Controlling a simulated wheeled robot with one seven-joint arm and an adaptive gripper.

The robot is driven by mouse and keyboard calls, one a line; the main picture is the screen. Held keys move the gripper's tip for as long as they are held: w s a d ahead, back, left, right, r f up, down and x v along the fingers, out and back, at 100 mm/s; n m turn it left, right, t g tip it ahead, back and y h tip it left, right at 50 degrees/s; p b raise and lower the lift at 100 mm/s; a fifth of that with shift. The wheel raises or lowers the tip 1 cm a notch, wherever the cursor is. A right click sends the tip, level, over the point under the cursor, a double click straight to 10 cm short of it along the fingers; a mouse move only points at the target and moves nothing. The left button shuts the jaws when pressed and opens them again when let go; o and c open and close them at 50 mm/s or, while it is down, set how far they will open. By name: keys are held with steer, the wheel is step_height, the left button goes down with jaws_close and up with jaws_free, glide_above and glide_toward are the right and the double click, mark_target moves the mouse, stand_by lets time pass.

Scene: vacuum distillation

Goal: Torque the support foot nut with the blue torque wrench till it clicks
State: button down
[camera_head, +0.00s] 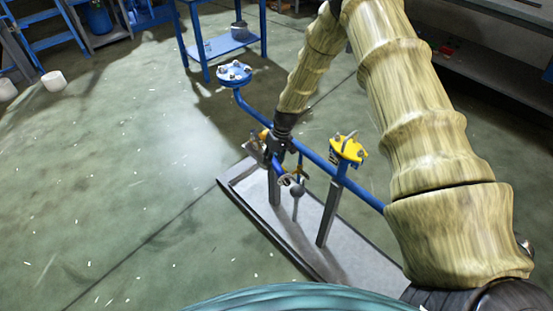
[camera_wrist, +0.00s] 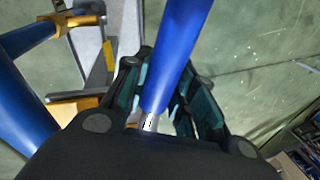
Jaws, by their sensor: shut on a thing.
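My gripper (camera_wrist: 165,95) is shut on the blue torque wrench (camera_wrist: 180,45). In the wrist view its smooth blue shaft runs up between the dark, teal-lined fingers, with a short silver part (camera_wrist: 150,122) near the palm. In the head view my gripper (camera_head: 280,142) is small and dark, low over the blue pipe by the left support post (camera_head: 274,188). The wrench is hard to tell apart from the pipework there. The post stands on a grey base plate (camera_head: 245,180). I cannot make out the support foot nut or whether the wrench touches it.
A blue pipe (camera_head: 314,158) runs across the posts, with a blue flange (camera_head: 234,73) at its left end. A yellow flange (camera_head: 348,150) sits above the right post (camera_head: 328,217). A blue cart (camera_head: 225,45) stands behind. The floor at left is mostly free.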

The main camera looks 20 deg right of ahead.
steer(key=shift+a+m, duration=0.4)
steer(key=shift+a, duration=0.25)
steer(key=a+m+p, duration=0.1)
steer(key=a+m, duration=0.1)
steer(key=a, duration=0.1)
steer(key=shift+w+a+t, duration=0.1)
steer(key=shift+w+t, duration=0.05)
steer(key=shift+t, duration=0.25)
steer(key=a+m, duration=0.1)
steer(key=w+a+m, duration=0.1)
steer(key=a, duration=0.1)
steer(key=shift+p, duration=0.3)
stand_by(0.4)
steer(key=shift+a, duration=0.1)
